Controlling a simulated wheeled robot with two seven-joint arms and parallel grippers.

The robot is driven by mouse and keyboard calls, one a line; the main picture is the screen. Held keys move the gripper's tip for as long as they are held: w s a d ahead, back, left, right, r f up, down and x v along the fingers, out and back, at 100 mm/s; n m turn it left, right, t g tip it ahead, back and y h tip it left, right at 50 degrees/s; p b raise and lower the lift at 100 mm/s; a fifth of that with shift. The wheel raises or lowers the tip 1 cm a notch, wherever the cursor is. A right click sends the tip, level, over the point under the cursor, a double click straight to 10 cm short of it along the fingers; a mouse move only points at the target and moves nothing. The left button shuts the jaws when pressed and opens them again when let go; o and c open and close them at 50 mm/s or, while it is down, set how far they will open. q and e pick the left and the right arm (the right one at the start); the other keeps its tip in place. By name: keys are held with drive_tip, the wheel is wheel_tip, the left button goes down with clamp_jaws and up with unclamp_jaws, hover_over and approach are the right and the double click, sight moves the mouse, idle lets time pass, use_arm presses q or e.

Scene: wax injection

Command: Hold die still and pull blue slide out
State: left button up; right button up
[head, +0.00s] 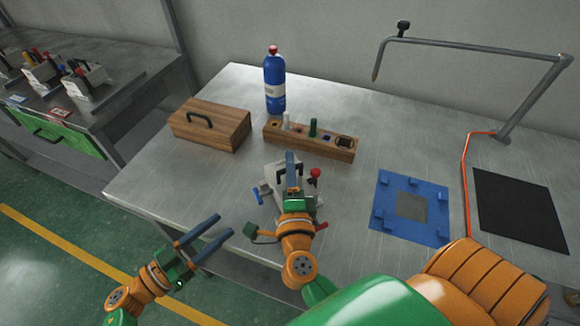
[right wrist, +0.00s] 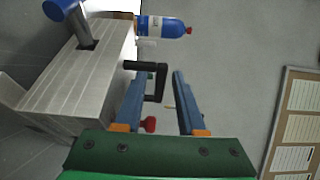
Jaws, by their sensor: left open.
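The die (head: 276,177) is a pale grey block on the metal table with a black handle on top, partly hidden by my right gripper. The blue slide (head: 257,196) sticks out of its left side. In the right wrist view the die (right wrist: 85,75) fills the left, with the blue slide end (right wrist: 62,8) at the top. A red knob (head: 315,172) is at its right. My right gripper (head: 291,160) is over the die, its fingers (right wrist: 164,75) apart around part of the black handle (right wrist: 158,85). My left gripper (head: 212,227) is open and empty, left of the die, near the table's front edge.
A wooden box (head: 210,123), a wooden holder (head: 310,142) and a blue bottle (head: 274,85) stand behind the die. A blue frame (head: 385,224) and a black mat (head: 520,210) lie at the right. The table is clear left of the die.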

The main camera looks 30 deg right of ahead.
clamp_jaws()
idle(1.2)
